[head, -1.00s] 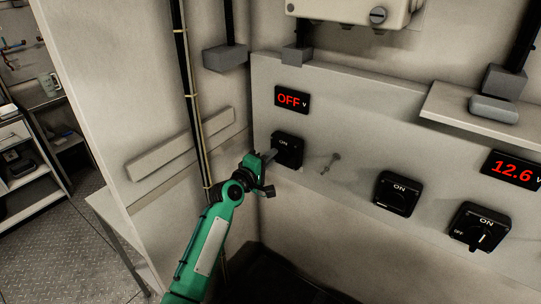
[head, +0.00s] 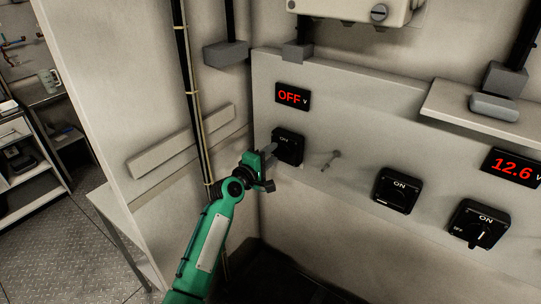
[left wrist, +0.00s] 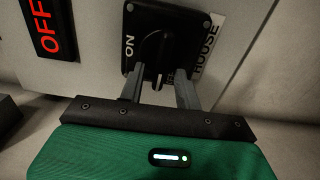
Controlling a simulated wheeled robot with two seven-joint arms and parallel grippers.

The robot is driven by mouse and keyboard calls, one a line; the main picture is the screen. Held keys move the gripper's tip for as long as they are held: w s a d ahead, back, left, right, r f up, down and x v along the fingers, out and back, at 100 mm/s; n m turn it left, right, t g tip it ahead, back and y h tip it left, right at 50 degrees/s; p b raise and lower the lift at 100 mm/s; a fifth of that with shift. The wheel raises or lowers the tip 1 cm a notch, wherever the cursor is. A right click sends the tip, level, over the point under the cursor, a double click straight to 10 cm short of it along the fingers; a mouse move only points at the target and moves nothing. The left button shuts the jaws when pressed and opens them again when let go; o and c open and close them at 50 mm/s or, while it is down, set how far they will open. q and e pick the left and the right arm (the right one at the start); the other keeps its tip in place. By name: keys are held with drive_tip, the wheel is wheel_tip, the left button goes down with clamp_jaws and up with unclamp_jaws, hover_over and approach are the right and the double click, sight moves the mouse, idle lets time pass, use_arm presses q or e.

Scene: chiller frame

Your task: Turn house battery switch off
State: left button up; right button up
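The house battery switch is a black plate with a knob (left wrist: 157,47), lettered ON and labelled HOUSE (left wrist: 207,48) in the left wrist view. In the head view the switch (head: 289,146) is below a red display (head: 292,97) reading OFF. The knob's handle runs up and down in the left wrist view, across the ON mark's direction, its lower end near partly hidden lettering. My left gripper (left wrist: 158,91) is open at the switch, its two fingers apart on either side of the handle. I cannot tell whether either finger touches it. My right gripper is not in view.
Two more black switches (head: 397,191) (head: 479,227) are on the panel to the right, with a display (head: 515,168) reading 12.6. A small key-like lever (head: 331,160) sits just right of the house switch. A ledge (head: 475,112) juts out above.

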use_arm(q)
drive_tip(key=b+v, duration=0.3)
drive_tip(key=v, duration=1)
drive_tip(key=shift+s+a+b, duration=0.25)
drive_tip(key=shift+s+b, duration=0.1)
